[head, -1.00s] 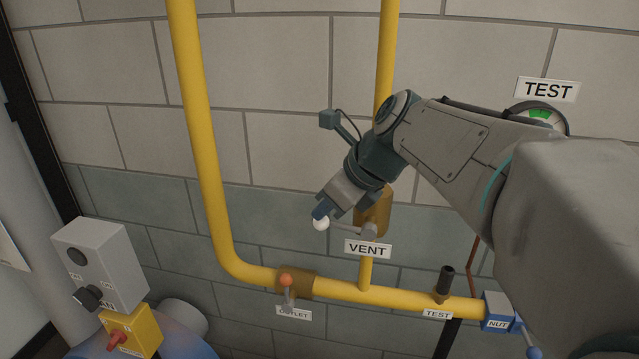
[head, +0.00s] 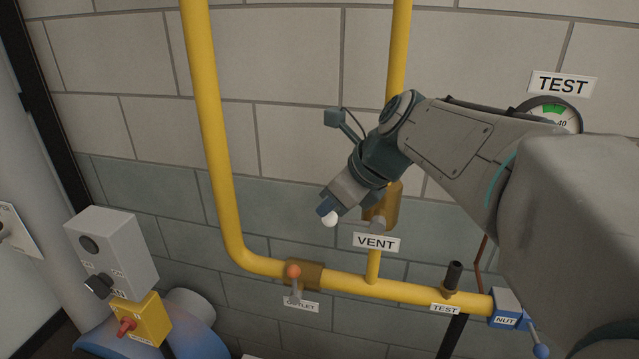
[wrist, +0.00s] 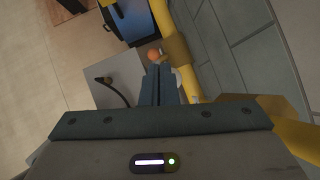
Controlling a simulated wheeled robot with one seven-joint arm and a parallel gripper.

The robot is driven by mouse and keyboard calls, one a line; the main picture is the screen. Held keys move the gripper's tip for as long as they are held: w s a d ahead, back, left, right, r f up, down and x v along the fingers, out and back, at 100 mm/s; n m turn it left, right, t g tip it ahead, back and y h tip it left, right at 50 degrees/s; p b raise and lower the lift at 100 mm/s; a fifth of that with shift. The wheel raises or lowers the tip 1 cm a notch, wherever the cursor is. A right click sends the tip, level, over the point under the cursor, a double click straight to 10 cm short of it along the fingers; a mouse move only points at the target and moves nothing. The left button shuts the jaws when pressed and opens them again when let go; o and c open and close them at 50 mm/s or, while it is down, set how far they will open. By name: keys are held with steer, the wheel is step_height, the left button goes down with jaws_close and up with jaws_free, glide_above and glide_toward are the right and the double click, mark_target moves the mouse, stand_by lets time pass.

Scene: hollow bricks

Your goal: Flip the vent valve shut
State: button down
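The vent valve has a brass body (head: 384,206) on the yellow riser above the VENT label (head: 376,242). Its lever ends in a white knob (head: 330,219), left of the grey hub (head: 378,223); the lever shaft between them is mostly hidden. My gripper (head: 326,208) is right at the knob, just above it in the head view. In the wrist view my gripper's fingers (wrist: 162,75) lie together, shut, with a small pale part of the knob (wrist: 178,77) showing beside them on the right. Whether they touch it I cannot tell.
The outlet valve with an orange knob (head: 293,271) sits on the yellow pipe below. A test port (head: 453,275), a blue nut fitting (head: 506,307) and a gauge (head: 553,112) are on the right. Grey and yellow switch boxes (head: 110,260) stand at lower left.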

step_height(320, 180, up, 13)
steer(key=s+a+p, duration=0.1)
steer(key=s+a, duration=0.1)
steer(key=s, duration=0.1)
steer(key=shift+f+p, duration=0.2)
steer(key=shift+p, duration=0.2)
steer(key=s+d+f+n+h, duration=0.2)
steer(key=s+d+f+n, duration=0.2)
steer(key=f+n, duration=0.4)
steer(key=s+d+f+n+h+b, duration=0.1)
steer(key=s+d+f+n, duration=0.2)
steer(key=f+n, duration=0.5)
steer(key=s+d+f+n+h+b, duration=0.1)
steer(key=s+d+f+n+h, duration=0.1)
steer(key=s+d+f+n, duration=0.2)
step_height(320, 180, down, 5)
steer(key=s+n, duration=0.2)
steer(key=n, duration=0.3)
steer(key=shift+d+r+g+h, duration=0.15)
steer(key=shift+d+g+h, duration=0.15)
steer(key=shift+g, duration=0.1)
